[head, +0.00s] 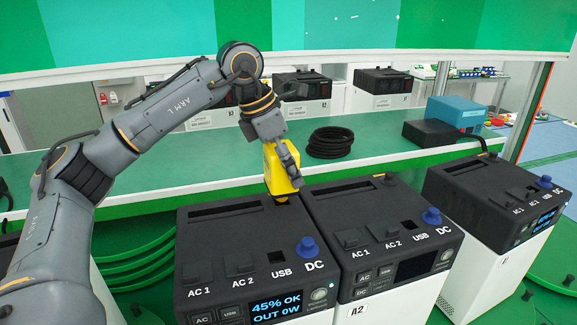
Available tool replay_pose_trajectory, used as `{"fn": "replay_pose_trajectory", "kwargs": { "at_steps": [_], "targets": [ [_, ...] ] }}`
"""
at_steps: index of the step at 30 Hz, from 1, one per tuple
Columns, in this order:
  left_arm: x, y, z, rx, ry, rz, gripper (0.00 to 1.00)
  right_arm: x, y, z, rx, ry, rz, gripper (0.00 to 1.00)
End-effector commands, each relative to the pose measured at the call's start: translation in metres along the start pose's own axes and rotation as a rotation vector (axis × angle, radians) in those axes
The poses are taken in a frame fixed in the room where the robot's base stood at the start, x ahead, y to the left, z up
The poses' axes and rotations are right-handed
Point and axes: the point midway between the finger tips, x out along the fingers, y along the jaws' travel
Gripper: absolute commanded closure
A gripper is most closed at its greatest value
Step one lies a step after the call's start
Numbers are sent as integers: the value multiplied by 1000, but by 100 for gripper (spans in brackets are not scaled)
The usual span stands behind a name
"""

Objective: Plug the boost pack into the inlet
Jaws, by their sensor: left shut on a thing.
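My left gripper (284,160) is shut on the yellow boost pack (272,172) and holds it with its narrow dark end down. That end is over the back right corner of the left black power station (222,230), whose screen reads 45% OK, OUT 0W. I cannot tell whether it touches the station, and any inlet there is hidden. The middle power station (370,213), with a dark screen and a label A2 below, stands close to the right of the pack. My right gripper is not in view.
A third power station (490,195) with a lit screen stands at the right. Behind is a green bench (215,165) with a coiled black cable (331,142), a black box (430,133) and a blue box (456,112). Blue knobs (307,247) stick up from the stations.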

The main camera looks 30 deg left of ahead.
Motion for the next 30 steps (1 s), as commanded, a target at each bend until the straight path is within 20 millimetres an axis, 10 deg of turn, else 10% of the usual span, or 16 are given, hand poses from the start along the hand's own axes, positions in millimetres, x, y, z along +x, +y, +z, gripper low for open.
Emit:
{"fn": "replay_pose_trajectory", "kwargs": {
  "at_steps": [30],
  "targets": [
    [16, 0, -6, 0, -5, 2, 98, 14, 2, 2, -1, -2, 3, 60]
  ]
}}
